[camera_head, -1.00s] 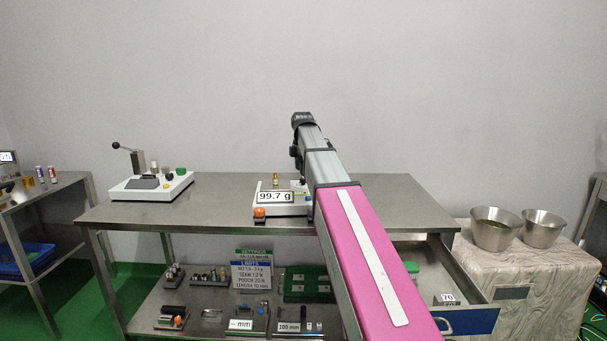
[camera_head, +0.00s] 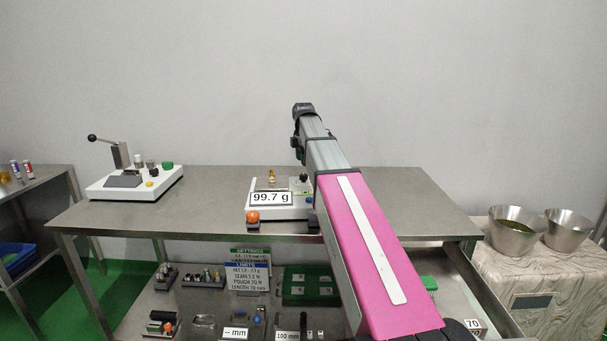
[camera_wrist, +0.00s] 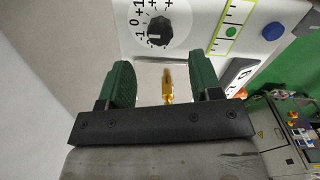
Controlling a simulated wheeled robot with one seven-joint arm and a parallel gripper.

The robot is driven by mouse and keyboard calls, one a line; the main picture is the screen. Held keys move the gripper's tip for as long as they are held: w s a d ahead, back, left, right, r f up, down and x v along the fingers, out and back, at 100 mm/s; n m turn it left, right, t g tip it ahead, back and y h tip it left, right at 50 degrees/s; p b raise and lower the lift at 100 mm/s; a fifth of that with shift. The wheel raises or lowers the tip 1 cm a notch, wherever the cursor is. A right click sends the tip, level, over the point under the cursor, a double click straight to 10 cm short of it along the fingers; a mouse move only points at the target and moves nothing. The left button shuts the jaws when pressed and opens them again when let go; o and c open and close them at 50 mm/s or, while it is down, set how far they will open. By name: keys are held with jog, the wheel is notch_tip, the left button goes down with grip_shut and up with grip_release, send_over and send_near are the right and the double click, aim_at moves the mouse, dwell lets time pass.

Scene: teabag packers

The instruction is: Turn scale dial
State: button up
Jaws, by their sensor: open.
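The scale (camera_head: 284,206) is a white box on the steel table, with a 99.7 g display (camera_head: 271,198) and an orange knob (camera_head: 252,217) at its front left. A brass weight (camera_head: 271,177) stands on it. The brass weight also shows between the fingers (camera_wrist: 168,85).
A white device with a black lever (camera_head: 135,182) stands at the table's left. A lower shelf holds small tools, a green tray (camera_head: 305,284) and signs. Two metal bowls (camera_head: 516,231) stand at the right. The steel table top (camera_head: 215,188) between the devices is bare.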

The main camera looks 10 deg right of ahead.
aim_at(304, 175)
jog(key=shift+f, duration=3.2)
jog(key=c, duration=0.9)
